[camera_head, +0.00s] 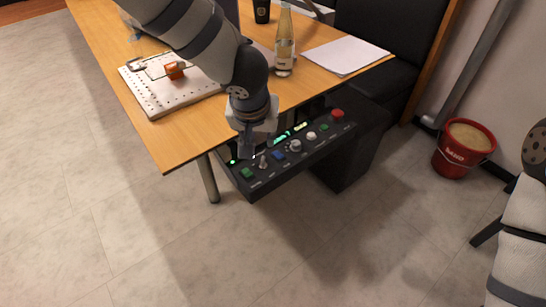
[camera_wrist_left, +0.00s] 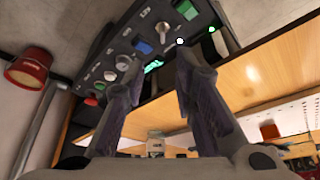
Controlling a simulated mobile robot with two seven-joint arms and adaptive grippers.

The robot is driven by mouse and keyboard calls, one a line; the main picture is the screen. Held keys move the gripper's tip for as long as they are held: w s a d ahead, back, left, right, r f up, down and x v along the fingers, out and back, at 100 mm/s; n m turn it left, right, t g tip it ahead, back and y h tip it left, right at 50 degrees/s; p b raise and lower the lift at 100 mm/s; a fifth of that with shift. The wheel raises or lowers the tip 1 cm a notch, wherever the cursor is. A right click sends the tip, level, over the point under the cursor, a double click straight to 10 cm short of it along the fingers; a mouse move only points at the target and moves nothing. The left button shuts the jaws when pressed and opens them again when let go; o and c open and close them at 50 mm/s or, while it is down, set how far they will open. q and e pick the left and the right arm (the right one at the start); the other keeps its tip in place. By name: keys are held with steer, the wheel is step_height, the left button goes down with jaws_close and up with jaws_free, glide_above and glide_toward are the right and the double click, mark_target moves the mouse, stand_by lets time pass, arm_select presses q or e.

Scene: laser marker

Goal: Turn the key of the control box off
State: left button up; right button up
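The control box (camera_head: 310,155) is a dark panel under the table's front edge, with buttons, lit green displays and a knob. The key (camera_head: 262,162) looks like a small silver switch between a green button (camera_head: 247,174) and a blue button (camera_head: 279,156). In the left wrist view the key (camera_wrist_left: 163,33) stands out from the panel, beyond the fingertips. My left gripper (camera_head: 256,148) is just above the key end of the panel. Its fingers (camera_wrist_left: 160,62) are apart with nothing between them. The key's exact angle is too small to tell. My right gripper is out of view.
The wooden table (camera_head: 180,138) is right above the panel. It holds a white perforated board (camera_head: 155,100) with an orange part, a bottle (camera_head: 284,45) and papers (camera_head: 345,55). A red bucket (camera_head: 452,165) stands on the floor at right. The floor in front is clear.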

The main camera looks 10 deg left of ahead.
mark_target(263, 159)
arm_select(q)
steer(key=x, duration=0.7)
steer(key=b+x, duration=0.1)
steer(key=x, duration=0.3)
steer(key=shift+s+a+f, duration=0.15)
steer(key=shift+a+f, duration=0.1)
jaws_close()
